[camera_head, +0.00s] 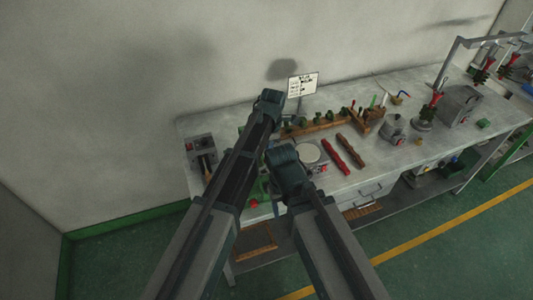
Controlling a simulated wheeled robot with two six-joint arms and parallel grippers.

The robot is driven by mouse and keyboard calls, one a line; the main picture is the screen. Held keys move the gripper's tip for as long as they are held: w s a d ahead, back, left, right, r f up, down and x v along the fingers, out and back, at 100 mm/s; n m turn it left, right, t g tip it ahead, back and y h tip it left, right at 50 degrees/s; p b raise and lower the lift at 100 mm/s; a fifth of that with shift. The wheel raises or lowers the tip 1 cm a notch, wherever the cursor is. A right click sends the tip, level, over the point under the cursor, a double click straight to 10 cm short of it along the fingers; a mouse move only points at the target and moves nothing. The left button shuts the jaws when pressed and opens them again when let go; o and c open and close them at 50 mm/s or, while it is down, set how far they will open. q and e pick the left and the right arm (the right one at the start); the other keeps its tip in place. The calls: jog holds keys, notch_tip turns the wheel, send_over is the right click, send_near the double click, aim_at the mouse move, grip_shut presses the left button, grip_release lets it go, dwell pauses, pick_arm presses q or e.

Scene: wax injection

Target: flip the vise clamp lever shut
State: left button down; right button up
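My two arms reach in from the bottom over the left part of the grey workbench (365,95). The left arm's dark forearm reaches further back, and the right arm's dark elbow or wrist part is beside it. The fingertips of both grippers are hidden behind my arm links. Green machine parts (262,190) show between and beside my arms at the bench's front edge. A vise or its clamp lever cannot be made out clearly, as my arms cover much of this area.
A grey box with a dark top (203,146) stands at the bench's left end. A wooden rack (318,127), small sign (303,84) and grey machines (460,104) stand further along.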

pick_arm(q)
jog(key=shift+r, duration=0.2)
pick_arm(e)
jog(key=shift+r, duration=0.2)
pick_arm(q)
jog(key=shift+r+p, duration=0.65)
jog(key=shift+p, duration=0.2)
pick_arm(e)
jog(key=shift+r, duration=0.65)
